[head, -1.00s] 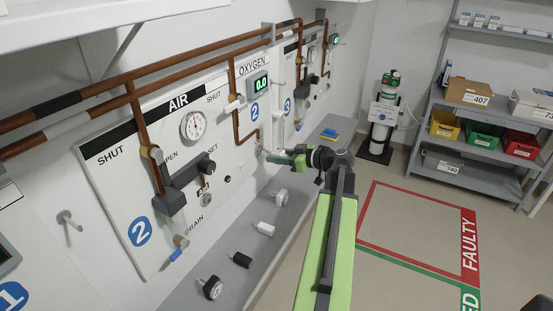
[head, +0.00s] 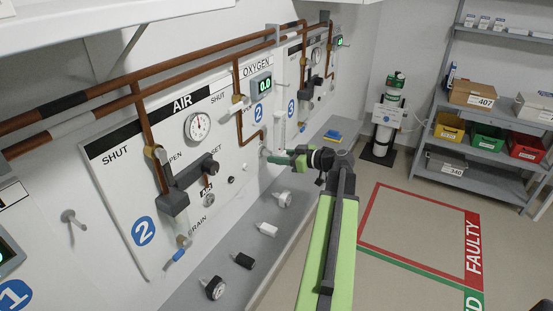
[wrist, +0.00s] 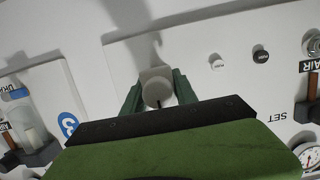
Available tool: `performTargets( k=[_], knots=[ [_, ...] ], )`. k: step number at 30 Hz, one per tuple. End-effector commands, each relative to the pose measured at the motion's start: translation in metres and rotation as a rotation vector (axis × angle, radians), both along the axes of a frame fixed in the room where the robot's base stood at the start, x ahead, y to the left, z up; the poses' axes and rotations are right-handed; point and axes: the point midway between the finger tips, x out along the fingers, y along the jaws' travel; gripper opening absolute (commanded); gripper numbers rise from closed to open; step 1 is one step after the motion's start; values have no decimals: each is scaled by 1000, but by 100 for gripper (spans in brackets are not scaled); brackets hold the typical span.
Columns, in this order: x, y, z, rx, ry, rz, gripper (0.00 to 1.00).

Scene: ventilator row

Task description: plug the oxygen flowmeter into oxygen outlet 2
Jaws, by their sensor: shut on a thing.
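My gripper (head: 278,157) is at the oxygen panel in the head view, close to the wall below the green-lit display. In the wrist view its green fingers (wrist: 157,90) are shut on a pale, round-ended part, which looks like the oxygen flowmeter (wrist: 155,75). The rest of it is hidden by the gripper. The oxygen panel with the blue 2 (head: 258,111) is behind and left of the gripper. Oxygen outlet 2 is not clearly visible. I cannot tell whether the held part touches an outlet.
A grey ledge (head: 225,255) below the panels holds a gauge (head: 214,288), a black fitting (head: 242,261), a white block (head: 266,229) and a grey fitting (head: 283,199). The air panel (head: 110,180) is at left. Copper pipes cross above.

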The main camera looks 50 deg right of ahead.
Motion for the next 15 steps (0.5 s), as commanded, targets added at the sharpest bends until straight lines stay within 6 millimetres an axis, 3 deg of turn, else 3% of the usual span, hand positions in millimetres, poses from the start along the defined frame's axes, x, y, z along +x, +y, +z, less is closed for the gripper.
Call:
performTargets(
  k=[6,7,12,15],
  knots=[
    [2,0,2,2,-5,0,0],
    [2,0,2,2,-5,0,36],
    [1,0,1,1,-4,1,58],
    [1,0,1,1,-3,1,60]
  ],
)
